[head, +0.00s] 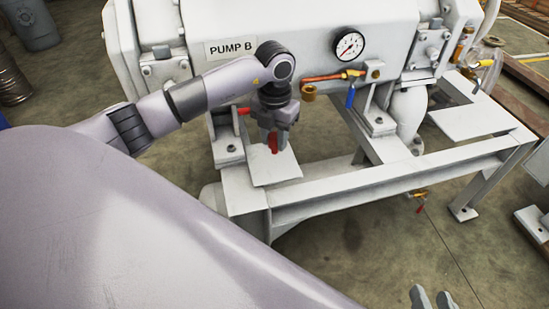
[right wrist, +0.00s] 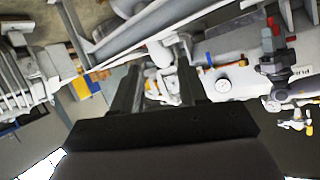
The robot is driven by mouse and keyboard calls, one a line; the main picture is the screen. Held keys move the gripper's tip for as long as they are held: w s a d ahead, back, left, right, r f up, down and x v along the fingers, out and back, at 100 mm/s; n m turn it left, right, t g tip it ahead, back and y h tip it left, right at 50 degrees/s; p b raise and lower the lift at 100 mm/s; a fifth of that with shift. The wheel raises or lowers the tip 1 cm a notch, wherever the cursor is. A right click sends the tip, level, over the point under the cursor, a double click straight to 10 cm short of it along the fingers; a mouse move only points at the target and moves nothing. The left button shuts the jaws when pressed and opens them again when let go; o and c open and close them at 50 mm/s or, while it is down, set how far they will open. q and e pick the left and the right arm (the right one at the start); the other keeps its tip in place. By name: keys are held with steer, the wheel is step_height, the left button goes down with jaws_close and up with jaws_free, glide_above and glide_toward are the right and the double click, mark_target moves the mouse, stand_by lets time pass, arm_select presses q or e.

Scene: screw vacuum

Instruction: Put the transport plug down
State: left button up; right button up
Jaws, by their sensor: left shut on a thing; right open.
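My left gripper (head: 268,141) points down in front of Pump B, over a small white plate (head: 284,173) on the pump's frame. It is shut on a red transport plug (head: 273,146), which shows between its fingers. The plug is at or just above the plate; I cannot tell whether they touch. In the right wrist view, my left gripper (right wrist: 272,45) shows at the upper right. My right gripper (head: 432,297) shows only its fingertips at the bottom of the head view. It is open and empty, away from the pump.
Pump B (head: 215,35) carries a pressure gauge (head: 348,45), a brass fitting (head: 309,92) and a blue-handled valve (head: 350,97) just right of my left gripper. White frame beams (head: 390,178) run below. Another flat white plate (head: 468,122) lies to the right. Floor in front is clear.

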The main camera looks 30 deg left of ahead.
mark_target(275, 152)
arm_select(q)
step_height(275, 152, down, 6)
steer(key=shift+b, duration=0.8)
arm_select(e)
steer(key=shift+w+a+f+y, duration=0.15)
steer(key=shift+w+a+y, duration=0.1)
steer(key=shift+a+y, duration=0.35)
steer(key=shift+a, duration=0.1)
arm_select(q)
steer(key=o, duration=1)
steer(key=shift+f, duration=0.1)
arm_select(e)
steer(key=shift+a, duration=0.1)
